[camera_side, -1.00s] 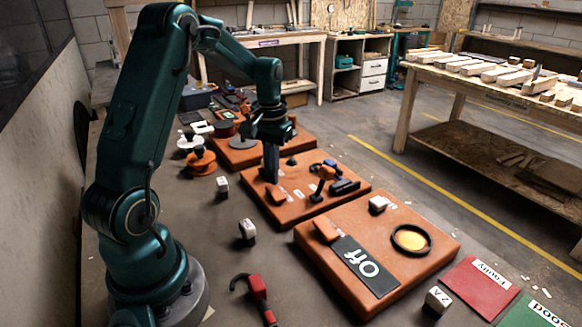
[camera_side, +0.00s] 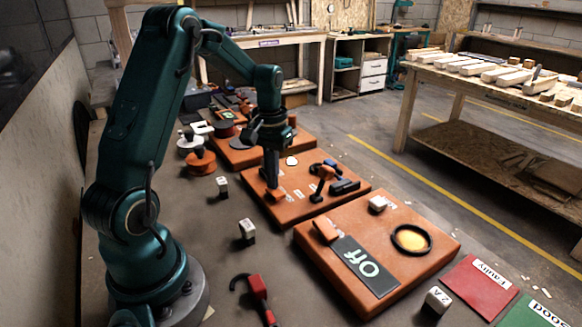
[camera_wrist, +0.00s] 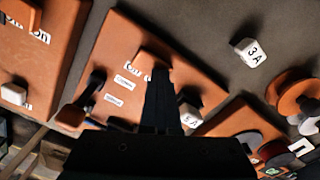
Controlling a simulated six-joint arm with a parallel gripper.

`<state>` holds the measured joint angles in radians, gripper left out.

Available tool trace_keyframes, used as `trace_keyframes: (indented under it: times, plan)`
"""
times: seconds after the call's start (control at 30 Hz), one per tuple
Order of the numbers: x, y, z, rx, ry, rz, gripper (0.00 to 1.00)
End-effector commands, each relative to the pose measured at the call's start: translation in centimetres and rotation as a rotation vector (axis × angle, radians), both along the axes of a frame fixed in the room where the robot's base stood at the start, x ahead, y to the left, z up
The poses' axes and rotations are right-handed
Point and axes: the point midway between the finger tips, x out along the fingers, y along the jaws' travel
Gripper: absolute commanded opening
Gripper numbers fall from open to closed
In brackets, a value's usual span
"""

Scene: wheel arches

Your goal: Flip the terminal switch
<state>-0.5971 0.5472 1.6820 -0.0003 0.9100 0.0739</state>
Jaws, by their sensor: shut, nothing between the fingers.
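An orange block-shaped switch (camera_side: 277,195) sits on the middle orange board (camera_side: 305,212), beside small white labels. It also shows in the wrist view (camera_wrist: 150,60), partly behind my fingers, by a label that is partly covered. My gripper (camera_side: 271,184) points down, shut and empty, with its tip at the switch. In the wrist view the dark fingers (camera_wrist: 158,78) reach the switch; I cannot tell whether they press on it.
A nearer orange board (camera_side: 325,270) carries an "Off" plate (camera_side: 366,267) and a black ring with yellow inside (camera_side: 411,239). A black and orange lever (camera_side: 323,182) stands right of my gripper. A cube marked 3A (camera_wrist: 250,52) and a red-handled tool (camera_side: 258,289) lie nearby.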

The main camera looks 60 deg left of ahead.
Motion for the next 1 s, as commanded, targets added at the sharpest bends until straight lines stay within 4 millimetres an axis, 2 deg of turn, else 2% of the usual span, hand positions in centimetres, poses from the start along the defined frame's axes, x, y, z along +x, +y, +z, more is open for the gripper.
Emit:
trace_keyframes:
  times: [1.0]
  plan:
    - [0.0,0.0,6.9,-0.001,0.002,0.000,0.00]
